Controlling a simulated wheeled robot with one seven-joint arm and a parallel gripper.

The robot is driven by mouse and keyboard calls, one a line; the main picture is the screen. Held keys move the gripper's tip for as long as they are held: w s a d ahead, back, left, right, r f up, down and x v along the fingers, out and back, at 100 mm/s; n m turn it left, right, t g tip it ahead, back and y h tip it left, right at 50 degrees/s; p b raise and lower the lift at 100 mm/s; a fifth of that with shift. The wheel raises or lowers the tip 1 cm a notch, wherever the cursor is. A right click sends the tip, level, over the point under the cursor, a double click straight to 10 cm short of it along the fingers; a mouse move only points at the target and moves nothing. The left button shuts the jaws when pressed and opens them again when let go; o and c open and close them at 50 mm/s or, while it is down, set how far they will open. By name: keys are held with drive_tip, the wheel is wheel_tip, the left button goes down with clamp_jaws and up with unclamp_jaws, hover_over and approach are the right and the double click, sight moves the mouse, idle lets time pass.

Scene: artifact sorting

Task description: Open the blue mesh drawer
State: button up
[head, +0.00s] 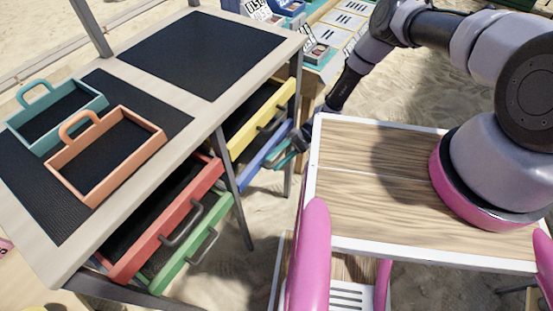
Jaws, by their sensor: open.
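The blue drawer (250,168) is in the lower slot of the right-hand part of the table, under the yellow drawer (263,120). Its blue front shows as a slanting strip. Its mesh and inside are hidden by the yellow drawer, and how far it stands out is hard to tell. My gripper (281,158), with dark and teal parts, is at the right half of the blue front, around where a handle would be. It is open. Whether its fingers straddle or touch a handle is too small to tell.
The red drawer (165,228) and green drawer (190,245) stand out on the left, with grey handles. Teal (62,128) and orange (105,180) trays sit on the tabletop. A table leg (232,180) stands left of the blue drawer. Sand lies below.

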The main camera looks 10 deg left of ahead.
clamp_jaws()
drive_tip(key=shift+w, duration=0.1)
idle(1.2)
